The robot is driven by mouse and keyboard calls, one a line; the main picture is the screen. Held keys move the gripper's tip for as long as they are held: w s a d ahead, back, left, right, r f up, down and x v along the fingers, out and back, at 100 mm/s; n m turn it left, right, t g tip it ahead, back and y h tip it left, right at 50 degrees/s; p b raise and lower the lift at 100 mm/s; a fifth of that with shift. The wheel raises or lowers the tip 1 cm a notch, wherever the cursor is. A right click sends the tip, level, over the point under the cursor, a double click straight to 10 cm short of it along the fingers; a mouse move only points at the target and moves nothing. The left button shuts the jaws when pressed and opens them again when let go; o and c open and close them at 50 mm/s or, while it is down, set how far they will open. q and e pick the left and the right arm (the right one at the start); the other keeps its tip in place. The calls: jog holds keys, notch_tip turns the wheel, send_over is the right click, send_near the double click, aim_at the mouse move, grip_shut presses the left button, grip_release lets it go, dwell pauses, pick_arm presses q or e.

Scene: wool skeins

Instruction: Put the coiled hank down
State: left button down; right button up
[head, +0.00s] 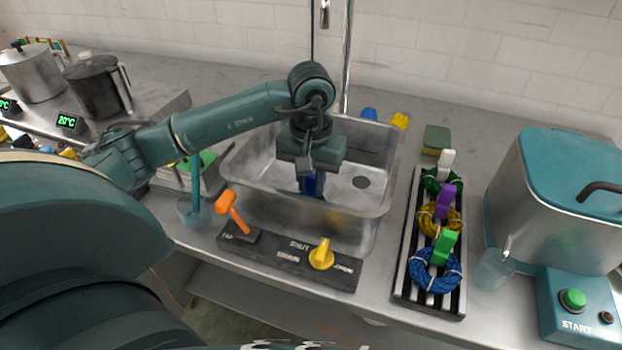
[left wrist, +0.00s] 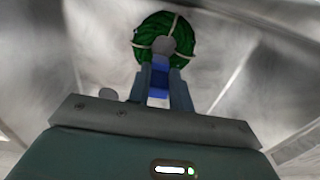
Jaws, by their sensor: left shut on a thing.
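My left gripper (head: 311,180) reaches down into the steel sink (head: 262,214). It is shut on a blue clip (left wrist: 158,94), which also shows between its fingers in the head view. In the left wrist view a coiled green hank (left wrist: 148,32) with pale ties lies just beyond the fingertips, at the clip's far end. In the head view this hank is hidden behind the sink's front wall. I cannot tell whether it touches the sink floor. My right gripper is not in view.
A black rack (head: 402,270) right of the sink holds green (head: 431,182), yellow (head: 427,222) and blue (head: 421,272) hanks with clips. A lever panel (head: 288,262) lies in front. A lidded steel vat (head: 545,215) stands right. The faucet (head: 347,60) rises behind.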

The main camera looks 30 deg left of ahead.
pick_arm(q)
jog(key=shift+f, duration=0.15)
jog(key=c, duration=1.3)
grip_release()
jog(key=shift+o, duration=0.2)
notch_tip(320, 180, up, 12)
jog(key=shift+r+p, duration=0.25)
jog(key=shift+p, duration=0.05)
jog(key=shift+f, duration=0.1)
